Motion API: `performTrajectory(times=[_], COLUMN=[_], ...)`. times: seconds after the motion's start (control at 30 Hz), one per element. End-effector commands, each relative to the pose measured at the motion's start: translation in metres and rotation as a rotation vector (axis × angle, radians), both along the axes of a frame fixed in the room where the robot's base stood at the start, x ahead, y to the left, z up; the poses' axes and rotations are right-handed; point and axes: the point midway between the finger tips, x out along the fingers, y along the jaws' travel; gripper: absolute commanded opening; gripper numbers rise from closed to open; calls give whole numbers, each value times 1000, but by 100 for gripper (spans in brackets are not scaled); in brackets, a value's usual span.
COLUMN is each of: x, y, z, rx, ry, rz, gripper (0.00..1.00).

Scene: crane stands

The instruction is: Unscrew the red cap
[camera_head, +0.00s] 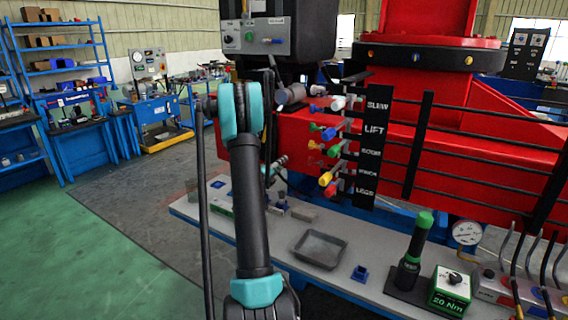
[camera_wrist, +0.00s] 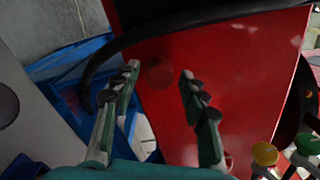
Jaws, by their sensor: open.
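The red cap (camera_wrist: 160,76) shows in the wrist view as a small round red disc on a red painted surface (camera_wrist: 222,75). It is low in contrast against that surface. My gripper (camera_wrist: 160,71) is open, with one fingertip to the left and one to the right of the cap in the picture. I see no contact between the fingers and the cap; the distance to it is hard to judge. In the head view my arm reaches up toward the red crane body (camera_head: 300,135); I cannot make out the cap there.
A black hose (camera_wrist: 200,23) curves across the top of the wrist view. Coloured levers (camera_head: 330,150) stand beside a black label strip (camera_head: 376,104). A bench (camera_head: 262,236) below holds a grey tray (camera_head: 320,249) and a green-topped tool (camera_head: 412,250). Green floor at left is clear.

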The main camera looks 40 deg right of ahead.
Motion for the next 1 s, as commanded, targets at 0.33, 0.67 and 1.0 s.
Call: performTrajectory(times=[0.33,0.67,1.0], x=[0,0,0], y=[0,0,0], z=[0,0,0], rx=[141,221,338], ry=[-340,-533,-817], rz=[0,0,0], gripper=[43,43,43])
